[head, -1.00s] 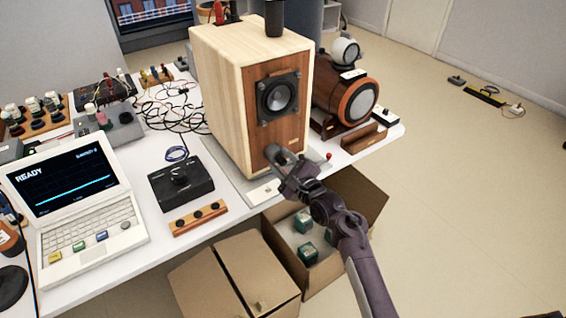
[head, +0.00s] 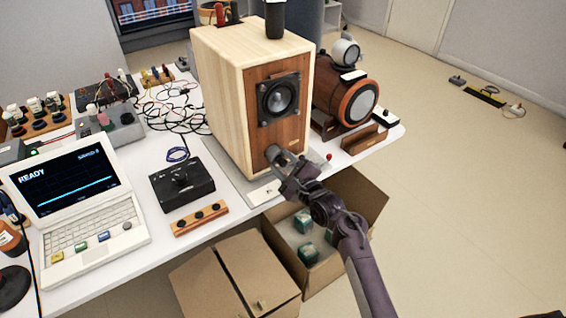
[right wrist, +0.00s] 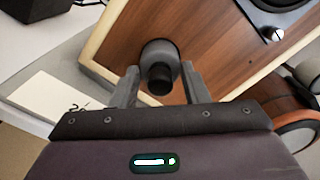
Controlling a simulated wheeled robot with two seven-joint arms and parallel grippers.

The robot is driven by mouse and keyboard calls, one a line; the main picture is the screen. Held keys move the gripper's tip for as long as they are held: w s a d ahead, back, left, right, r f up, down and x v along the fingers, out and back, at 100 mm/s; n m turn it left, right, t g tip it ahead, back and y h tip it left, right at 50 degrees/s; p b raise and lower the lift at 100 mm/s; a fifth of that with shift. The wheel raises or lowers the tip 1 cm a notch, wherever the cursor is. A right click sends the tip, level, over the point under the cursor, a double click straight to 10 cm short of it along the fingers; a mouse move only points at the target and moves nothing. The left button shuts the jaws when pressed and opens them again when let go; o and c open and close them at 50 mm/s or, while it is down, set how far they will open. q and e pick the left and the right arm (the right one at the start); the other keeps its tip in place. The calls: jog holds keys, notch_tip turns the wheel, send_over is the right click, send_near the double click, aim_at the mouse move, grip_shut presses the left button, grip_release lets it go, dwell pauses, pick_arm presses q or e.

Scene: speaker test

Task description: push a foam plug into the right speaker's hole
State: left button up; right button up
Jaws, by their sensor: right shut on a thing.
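A wooden speaker (head: 225,95) with a pale box and brown front panel stands upright on a grey plate on the table. Its driver cone (head: 278,97) sits in the upper front. My right gripper (head: 279,160) is at the lower front of the speaker. It is shut on a dark grey foam plug (head: 272,152). In the right wrist view the plug (right wrist: 160,64) lies between the two fingers, its far end against the brown panel (right wrist: 215,40). The hole is hidden behind the plug, and I cannot tell how deep the plug sits. My left gripper is not in view.
A brown cylindrical device (head: 345,104) stands just right of the speaker. A black control box (head: 182,186), a laptop (head: 75,195) and tangled cables (head: 175,113) lie to the left. An open carton (head: 345,205) and a closed one (head: 235,275) are below the table edge.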

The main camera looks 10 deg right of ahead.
jog(key=shift+b+x, duration=0.4)
jog(key=shift+x, duration=0.65)
jog(key=o, duration=1.2)
jog(key=shift+c, duration=0.2)
jog(key=shift+s, duration=0.15)
